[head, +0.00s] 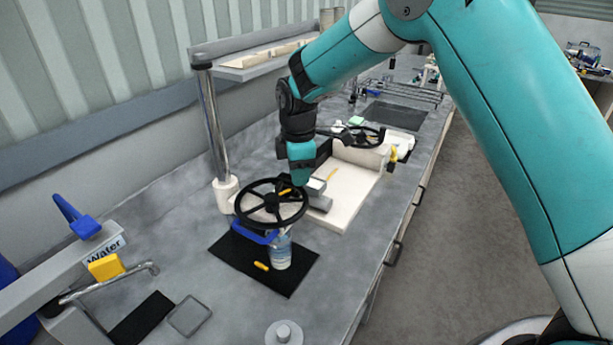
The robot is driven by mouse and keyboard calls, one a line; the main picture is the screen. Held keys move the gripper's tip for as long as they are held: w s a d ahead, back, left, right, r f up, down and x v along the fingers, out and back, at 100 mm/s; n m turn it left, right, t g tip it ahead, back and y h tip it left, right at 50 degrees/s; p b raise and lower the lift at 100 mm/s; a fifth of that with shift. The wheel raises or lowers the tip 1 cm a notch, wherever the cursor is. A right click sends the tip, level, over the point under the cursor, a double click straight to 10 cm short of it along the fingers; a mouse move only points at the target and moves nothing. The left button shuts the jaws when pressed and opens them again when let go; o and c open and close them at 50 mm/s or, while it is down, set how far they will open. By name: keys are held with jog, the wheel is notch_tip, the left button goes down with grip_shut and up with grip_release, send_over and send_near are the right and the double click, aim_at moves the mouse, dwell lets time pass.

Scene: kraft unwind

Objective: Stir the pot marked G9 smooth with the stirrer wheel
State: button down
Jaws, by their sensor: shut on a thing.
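A black spoked stirrer wheel (271,203) sits level above a clear pot with a pale blue and white band (281,253). The pot stands on a black mat (231,252). No G9 mark can be read at this size. My gripper (301,184) points down at the wheel's far right rim and is shut on the wheel. Its fingertips are partly hidden, so the exact grip on the rim is hard to see. A blue part (254,237) shows under the wheel, left of the pot.
A second black wheel (362,137) stands farther back by a cream block. A cream tray (347,207) lies right of my gripper. A metal post (215,130) rises to the left. A yellow piece (261,266) lies on the mat. A tap (110,285) is at front left.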

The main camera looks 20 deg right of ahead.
aim_at(269, 179)
jog(key=w+n, duration=0.1)
jog(key=a+n, duration=0.1)
jog(key=n, duration=0.1)
jog(key=shift+w, duration=0.35)
jog(key=a+n, duration=0.1)
jog(key=w+n, duration=0.1)
jog(key=n, duration=0.1)
jog(key=shift+w+a+n, duration=0.25)
jog(key=shift+a+n, duration=0.05)
jog(key=shift+a, duration=0.1)
jog(key=a+n, duration=0.1)
jog(key=w+a+n, duration=0.1)
jog(key=n, duration=0.1)
jog(key=shift+w+a+n, duration=0.1)
jog(key=shift+a+n, duration=0.5)
jog(key=shift+n, duration=0.6)
jog(key=c, duration=1)
grip_release()
jog(key=shift+a, duration=0.15)
jog(key=shift+o, duration=0.2)
